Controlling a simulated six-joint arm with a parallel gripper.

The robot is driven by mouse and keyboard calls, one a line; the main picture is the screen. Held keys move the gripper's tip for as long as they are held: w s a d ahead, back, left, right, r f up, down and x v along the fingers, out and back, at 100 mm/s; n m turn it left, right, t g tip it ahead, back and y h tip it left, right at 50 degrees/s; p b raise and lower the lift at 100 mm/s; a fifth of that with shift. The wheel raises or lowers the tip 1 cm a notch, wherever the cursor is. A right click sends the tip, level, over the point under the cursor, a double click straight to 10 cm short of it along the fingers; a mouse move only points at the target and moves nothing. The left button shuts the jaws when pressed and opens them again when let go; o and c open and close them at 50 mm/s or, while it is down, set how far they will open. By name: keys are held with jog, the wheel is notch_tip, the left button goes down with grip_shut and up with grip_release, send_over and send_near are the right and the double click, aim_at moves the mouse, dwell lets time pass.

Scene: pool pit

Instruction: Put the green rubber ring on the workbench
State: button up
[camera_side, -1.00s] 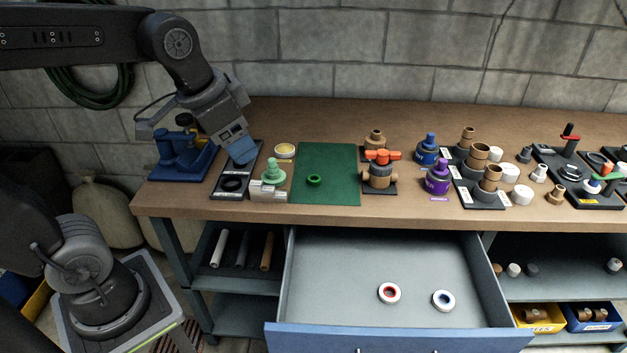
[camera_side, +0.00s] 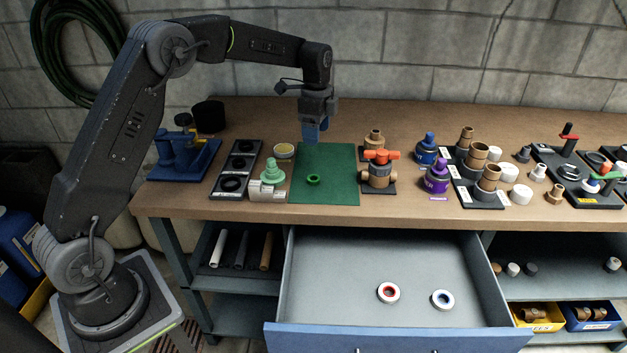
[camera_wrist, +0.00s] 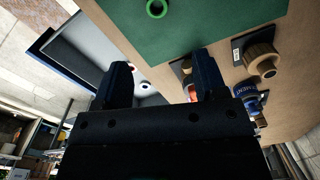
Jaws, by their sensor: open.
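The green rubber ring (camera_side: 313,180) lies flat on the green mat (camera_side: 338,159), which is on the brown workbench (camera_side: 235,111). In the wrist view the ring (camera_wrist: 157,8) shows at the top edge, beyond my fingers. My gripper (camera_side: 311,136) hangs above the back left part of the mat, pointing down, with the ring nearer the bench front. In the wrist view the two dark fingers (camera_wrist: 163,82) stand apart with nothing between them.
A green-topped fitting (camera_side: 272,174) stands left of the mat and an orange-handled valve (camera_side: 379,170) right of it. A black tray (camera_side: 225,194) with rings lies further left. The open drawer (camera_side: 340,262) below holds two white-rimmed rolls.

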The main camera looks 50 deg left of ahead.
send_over(314, 174)
jog(key=d, duration=0.1)
jog(key=f, duration=0.8)
jog(key=shift+s+d, duration=0.2)
jog(key=shift+s, duration=0.1)
jog(key=shift+s+a+f, duration=0.1)
jog(key=shift+s+f, duration=0.05)
jog(key=shift+f, duration=1.25)
jog(key=shift+s+a+f, duration=0.1)
jog(key=shift+f, duration=1.25)
jog(key=c, duration=1.1)
jog(key=shift+o, duration=0.2)
